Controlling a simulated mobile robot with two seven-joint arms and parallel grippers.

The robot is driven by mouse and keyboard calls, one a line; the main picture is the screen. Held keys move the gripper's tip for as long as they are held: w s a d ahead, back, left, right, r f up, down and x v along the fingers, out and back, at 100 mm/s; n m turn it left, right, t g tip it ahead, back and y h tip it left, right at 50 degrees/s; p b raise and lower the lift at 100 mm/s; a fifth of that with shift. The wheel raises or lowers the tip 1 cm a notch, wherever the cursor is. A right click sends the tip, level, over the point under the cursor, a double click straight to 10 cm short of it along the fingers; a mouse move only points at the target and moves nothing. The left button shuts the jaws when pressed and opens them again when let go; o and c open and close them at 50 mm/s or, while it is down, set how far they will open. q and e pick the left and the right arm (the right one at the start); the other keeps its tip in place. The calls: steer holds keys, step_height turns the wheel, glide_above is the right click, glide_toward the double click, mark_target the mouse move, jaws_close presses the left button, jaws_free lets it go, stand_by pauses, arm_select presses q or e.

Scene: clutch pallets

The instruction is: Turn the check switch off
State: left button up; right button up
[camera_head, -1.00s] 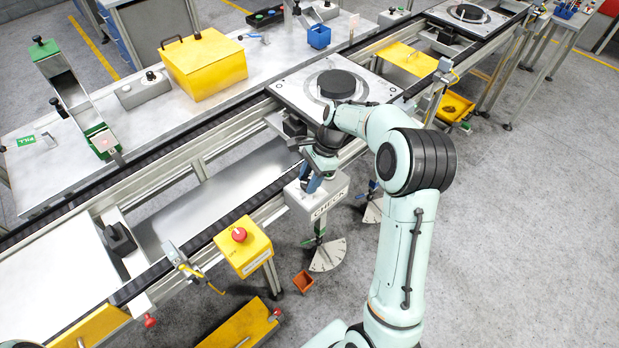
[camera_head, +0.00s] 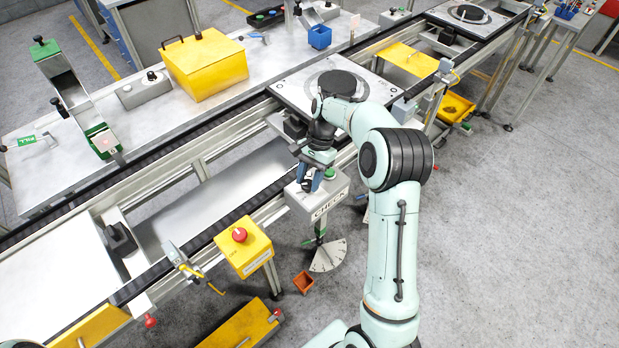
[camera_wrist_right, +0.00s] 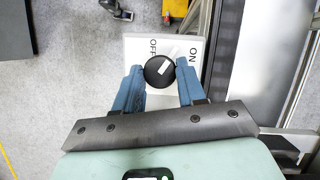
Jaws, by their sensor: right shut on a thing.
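The check switch is a round black knob (camera_wrist_right: 159,71) with a white mark, on a pale box. In the right wrist view, OFF is printed on the left and ON on the right of the plate (camera_wrist_right: 190,47). The white mark slants toward the upper right. My right gripper (camera_wrist_right: 160,75) is shut on the knob, with a blue finger on each side. In the head view, the box labelled CHECK (camera_head: 330,196) hangs at the conveyor's front side, and my right gripper (camera_head: 309,187) is over its top, hiding the knob. My left gripper is not in view.
A yellow box with a red button (camera_head: 240,236) stands to the left. The conveyor with a pallet (camera_head: 290,92) runs behind. The floor to the right is clear.

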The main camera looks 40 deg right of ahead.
steer(key=n, duration=0.2)
steer(key=n+g+h, duration=0.1)
steer(key=n, duration=0.3)
steer(key=shift+w+a+r+g, duration=0.1)
steer(key=shift+w+g, duration=0.15)
steer(key=shift+g, duration=0.15)
steer(key=shift+n+h, duration=0.3)
steer(key=o, duration=1)
steer(key=shift+o, duration=0.2)
steer(key=v, duration=1.2)
steer(key=shift+w, duration=0.1)
